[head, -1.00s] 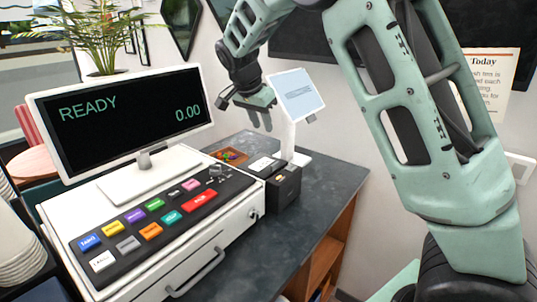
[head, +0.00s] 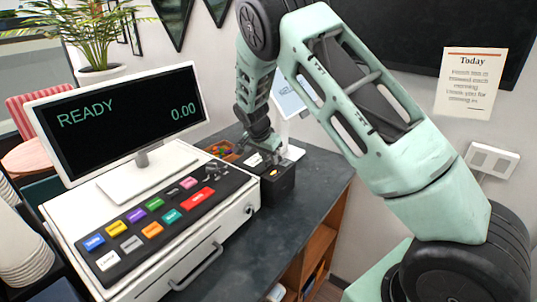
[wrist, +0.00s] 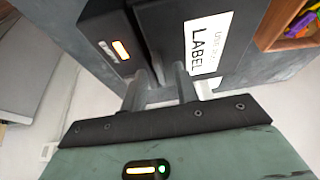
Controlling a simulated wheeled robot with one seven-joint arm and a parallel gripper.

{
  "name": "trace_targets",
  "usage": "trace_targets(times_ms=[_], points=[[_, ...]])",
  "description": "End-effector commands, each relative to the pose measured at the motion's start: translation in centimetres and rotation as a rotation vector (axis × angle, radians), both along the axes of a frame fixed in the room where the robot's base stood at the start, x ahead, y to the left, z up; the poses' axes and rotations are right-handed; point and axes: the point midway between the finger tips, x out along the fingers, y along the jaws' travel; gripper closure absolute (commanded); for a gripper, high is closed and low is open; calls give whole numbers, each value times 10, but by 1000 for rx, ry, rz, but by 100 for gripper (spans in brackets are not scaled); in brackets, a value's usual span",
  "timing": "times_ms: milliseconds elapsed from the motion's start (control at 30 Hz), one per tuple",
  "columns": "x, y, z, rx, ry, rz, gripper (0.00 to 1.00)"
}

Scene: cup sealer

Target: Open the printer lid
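The printer is a small black box (head: 279,187) beside the cash register on the dark counter. In the wrist view, a black part with an orange light (wrist: 121,49) is at the left, and a black top part with a white "LABEL" sticker (wrist: 207,45) is at the right. My gripper (head: 268,152) points down just above the printer's top. In the wrist view, its two fingers (wrist: 158,75) stand apart at the seam between these parts. I cannot tell whether the fingers touch the lid, and the tips are partly hidden.
The cash register (head: 150,225) with its screen (head: 125,115) stands close at the left. A wooden tray with colourful items (head: 222,150) lies behind the printer. A white tablet stand (head: 290,100) stands behind my gripper. The counter (head: 290,225) is clear in front.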

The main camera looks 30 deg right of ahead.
Motion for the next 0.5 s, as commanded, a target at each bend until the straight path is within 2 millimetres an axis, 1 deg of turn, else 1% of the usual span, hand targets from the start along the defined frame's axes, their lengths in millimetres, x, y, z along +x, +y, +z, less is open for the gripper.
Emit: trace_targets(times_ms=[267,300,367,400,500], points=[[0,0,-1,0,0,0,70],[0,0,-1,0,0,0,81],[0,0,-1,0,0,0,98],[0,0,-1,0,0,0,100],[0,0,-1,0,0,0,100]])
